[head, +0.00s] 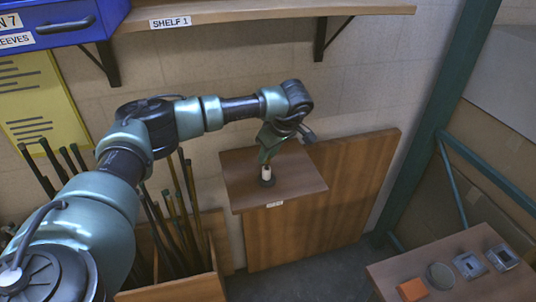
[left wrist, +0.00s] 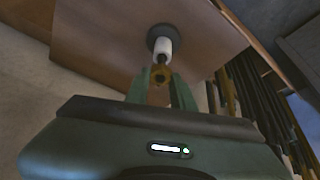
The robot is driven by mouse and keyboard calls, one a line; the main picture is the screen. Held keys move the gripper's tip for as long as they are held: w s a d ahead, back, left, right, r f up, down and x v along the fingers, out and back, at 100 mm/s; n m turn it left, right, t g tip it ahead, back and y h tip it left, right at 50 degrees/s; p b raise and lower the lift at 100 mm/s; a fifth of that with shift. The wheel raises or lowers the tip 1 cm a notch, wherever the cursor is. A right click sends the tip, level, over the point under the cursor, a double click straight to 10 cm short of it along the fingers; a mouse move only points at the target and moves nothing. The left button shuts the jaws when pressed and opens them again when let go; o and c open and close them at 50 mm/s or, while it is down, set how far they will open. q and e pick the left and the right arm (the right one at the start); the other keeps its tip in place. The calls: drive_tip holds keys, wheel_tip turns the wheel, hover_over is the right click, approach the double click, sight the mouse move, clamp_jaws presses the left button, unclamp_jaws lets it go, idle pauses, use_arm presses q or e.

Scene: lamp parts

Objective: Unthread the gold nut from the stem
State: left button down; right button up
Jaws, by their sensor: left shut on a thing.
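A stem with a white sleeve (head: 266,172) stands upright on a dark round base (head: 267,182) on a small wooden shelf board (head: 240,187). In the left wrist view the white sleeve (left wrist: 161,46) and the dark base (left wrist: 153,32) are ahead of the fingers. The gold nut (left wrist: 160,73) is at the stem's end, between the green fingertips. My left gripper (left wrist: 160,88) is shut on it; in the head view the gripper (head: 266,155) points down over the stem and hides the nut. I cannot tell how far the nut is threaded. My right gripper is not in view.
A wooden bin (head: 180,288) with several dark rods stands left of the board. A low table (head: 450,262) at the lower right holds an orange block (head: 412,289), a round grey piece (head: 440,275) and grey parts. A shelf (head: 250,12) hangs above.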

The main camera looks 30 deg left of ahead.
use_arm(q)
drive_tip(key=shift+r+p, duration=1.05)
drive_tip(key=shift+r, duration=0.85)
drive_tip(key=shift+r, duration=0.1)
wheel_tip(320, 180, up, 4)
drive_tip(key=p, duration=0.2)
drive_tip(key=shift+p, duration=0.35)
